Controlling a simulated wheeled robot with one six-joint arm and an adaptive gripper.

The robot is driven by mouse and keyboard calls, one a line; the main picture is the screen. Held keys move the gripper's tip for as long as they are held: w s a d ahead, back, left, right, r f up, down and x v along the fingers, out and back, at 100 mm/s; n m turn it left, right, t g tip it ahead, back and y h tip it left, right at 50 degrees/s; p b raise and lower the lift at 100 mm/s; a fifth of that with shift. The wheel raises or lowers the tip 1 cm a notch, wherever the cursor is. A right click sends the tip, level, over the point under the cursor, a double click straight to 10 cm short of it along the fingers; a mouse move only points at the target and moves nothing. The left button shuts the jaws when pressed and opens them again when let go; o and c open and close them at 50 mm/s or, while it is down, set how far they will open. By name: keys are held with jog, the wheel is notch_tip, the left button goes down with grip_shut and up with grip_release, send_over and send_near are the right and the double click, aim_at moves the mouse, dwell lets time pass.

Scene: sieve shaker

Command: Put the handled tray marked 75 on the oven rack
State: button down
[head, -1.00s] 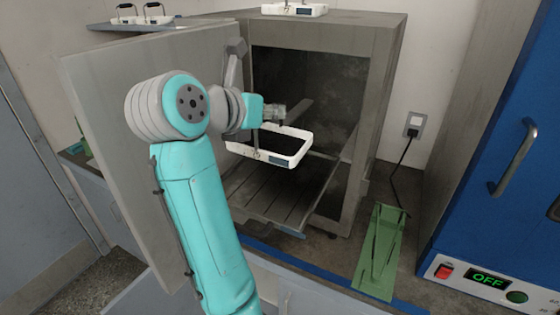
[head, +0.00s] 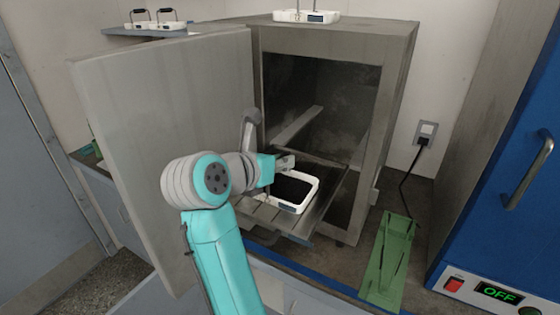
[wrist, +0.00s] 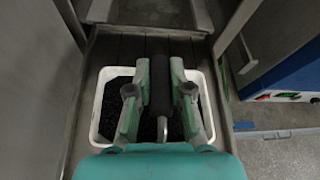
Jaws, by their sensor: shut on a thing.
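A white handled tray (head: 309,197) with dark granular contents is at the oven rack (head: 298,228), which is slid partly out of the open oven. The tray's mark is too small to read. My gripper (head: 287,163) is above the tray. In the wrist view my gripper (wrist: 160,85) is shut on the tray's dark handle (wrist: 186,90), with the white tray rim (wrist: 100,110) around it below. The tray is over the rack slats (wrist: 115,48); I cannot tell whether it touches them.
The oven door (head: 165,120) stands open on the left. Another white tray (head: 306,16) is on top of the oven, and two more (head: 155,24) stand on a shelf at the back left. A green stand (head: 388,258) is on the counter at the right, beside a blue machine (head: 490,190).

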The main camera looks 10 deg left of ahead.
jog(key=c, duration=1.1)
grip_release()
jog(key=shift+o, duration=0.2)
jog(key=v, duration=1.2)
jog(key=shift+s, duration=0.1)
